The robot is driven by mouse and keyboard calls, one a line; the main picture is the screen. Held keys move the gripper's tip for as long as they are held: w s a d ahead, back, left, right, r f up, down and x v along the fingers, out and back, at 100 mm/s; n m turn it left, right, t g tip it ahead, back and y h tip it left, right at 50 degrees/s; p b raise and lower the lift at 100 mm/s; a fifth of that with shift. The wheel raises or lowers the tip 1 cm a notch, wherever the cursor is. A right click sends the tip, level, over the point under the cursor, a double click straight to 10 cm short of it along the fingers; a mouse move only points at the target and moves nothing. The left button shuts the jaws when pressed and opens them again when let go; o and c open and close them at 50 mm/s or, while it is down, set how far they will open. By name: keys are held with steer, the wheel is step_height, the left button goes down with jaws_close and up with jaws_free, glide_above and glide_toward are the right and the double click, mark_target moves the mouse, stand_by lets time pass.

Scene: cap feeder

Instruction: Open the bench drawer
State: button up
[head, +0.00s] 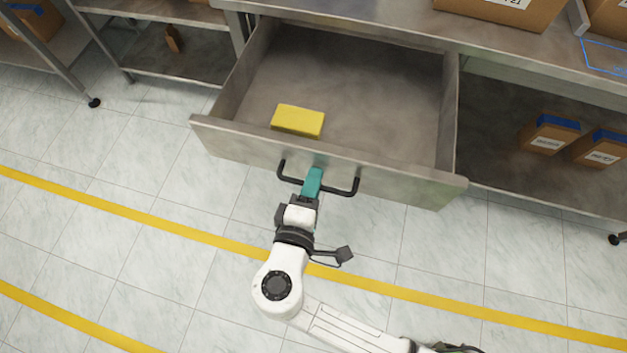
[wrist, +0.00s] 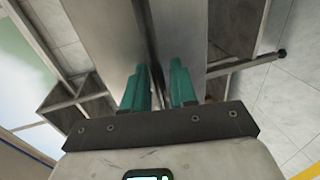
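The bench drawer (head: 345,85) is pulled far out from under the bench top, and its inside shows in the head view. Its front panel (head: 410,187) carries a black bar handle (head: 348,190). My gripper (head: 313,178) is at the middle of this handle, with its teal fingers around the bar. In the wrist view the two fingers (wrist: 160,85) stand a small gap apart, with the dark bar between them. The exact contact is partly hidden. A yellow block (head: 298,121) lies inside the drawer near its front.
The metal bench top (head: 390,30) carries cardboard boxes (head: 500,12) at the upper right. More boxes with blue tape (head: 549,134) sit on the shelf at right. A shelf unit (head: 165,50) stands at left. The tiled floor (head: 130,270) in front is clear.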

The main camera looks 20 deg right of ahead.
steer(key=v, duration=1)
steer(key=shift+s+a, duration=0.2)
steer(key=shift+s, duration=0.1)
stand_by(0.4)
